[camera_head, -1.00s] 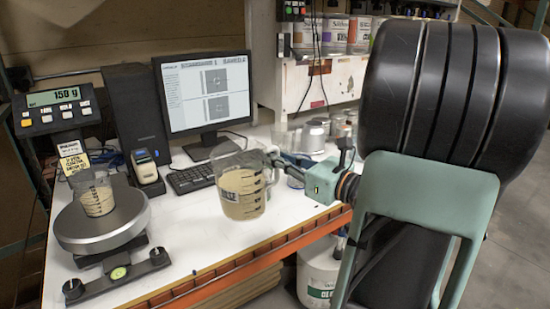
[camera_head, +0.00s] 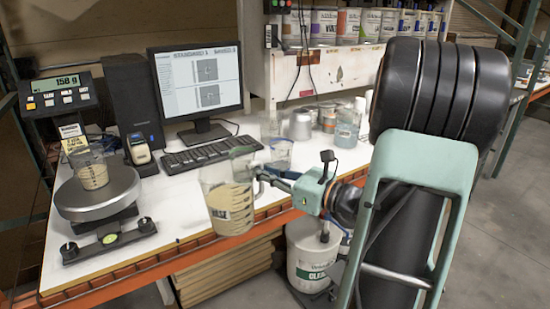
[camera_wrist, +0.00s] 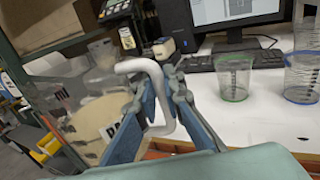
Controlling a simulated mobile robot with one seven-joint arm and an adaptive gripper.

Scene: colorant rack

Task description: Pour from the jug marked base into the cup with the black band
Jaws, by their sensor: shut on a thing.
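In the wrist view, the jaws (camera_wrist: 163,88) close around the white handle (camera_wrist: 158,72), with the jug body (camera_wrist: 95,125) at the left. A clear cup (camera_head: 92,170) with some beige liquid stands on the scale plate (camera_head: 75,208), to the left of the jug and apart from it. I cannot make out a black band on it.
The scale display (camera_head: 57,103) reads about 158 g. A green-banded cup (camera_wrist: 235,80) and a blue-banded cup (camera_wrist: 302,80) stand on the bench. A keyboard (camera_head: 212,153) and monitor (camera_head: 195,85) are behind. White bench top lies clear between scale and jug.

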